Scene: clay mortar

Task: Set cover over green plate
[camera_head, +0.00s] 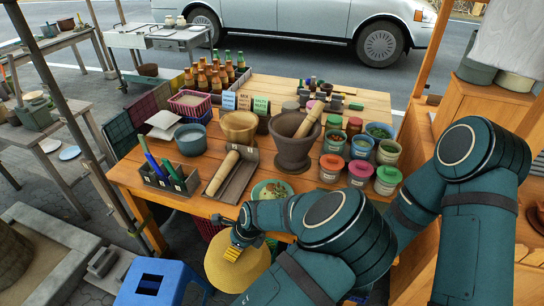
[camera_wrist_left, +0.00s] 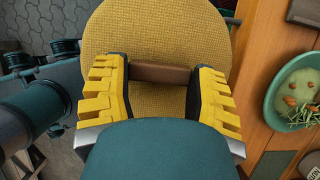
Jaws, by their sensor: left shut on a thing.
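The cover is a round yellow woven disc (camera_head: 226,272) with a brown bar handle (camera_wrist_left: 160,74). My left gripper (camera_head: 234,250) is shut on this handle, with its yellow fingers on either side of it in the left wrist view. The cover is held off the table's front edge, apart from the plate. The green plate (camera_head: 272,188), with food in it, sits near the table's front edge, beyond the gripper. It also shows at the right of the left wrist view (camera_wrist_left: 282,112), partly cut off. My right gripper is not in view.
A stone mortar (camera_head: 293,150) stands behind the plate. A tray with a wooden roller (camera_head: 222,172) is to its left, lidded pots (camera_head: 360,172) to its right. A blue stool (camera_head: 155,282) stands on the floor left of the cover. My arm spans the lower right.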

